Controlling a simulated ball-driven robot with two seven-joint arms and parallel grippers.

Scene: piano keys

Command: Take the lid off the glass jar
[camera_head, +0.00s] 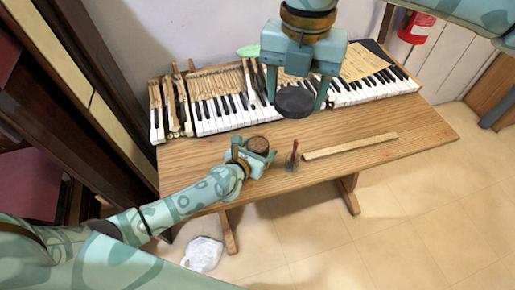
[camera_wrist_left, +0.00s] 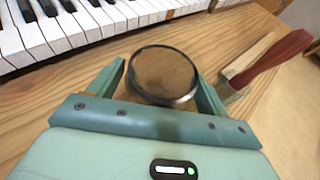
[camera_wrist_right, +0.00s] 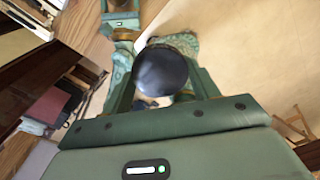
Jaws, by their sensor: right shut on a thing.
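The round glass jar (camera_wrist_left: 163,73) stands on the wooden table, its top open and brownish inside. It also shows in the head view (camera_head: 258,143). My left gripper (camera_head: 260,148) is around the jar, one finger on each side; whether both fingers press on it I cannot tell. The dark round lid (camera_head: 295,101) is apart from the jar, held up by my right gripper (camera_head: 298,98) in front of the keyboard. In the right wrist view the lid (camera_wrist_right: 162,72) sits between the fingers of my right gripper (camera_wrist_right: 160,88), which is shut on it.
Piano keys (camera_head: 218,114) run along the back of the table (camera_head: 400,130). A white bag (camera_head: 203,253) is on the floor. The table's right end is clear.

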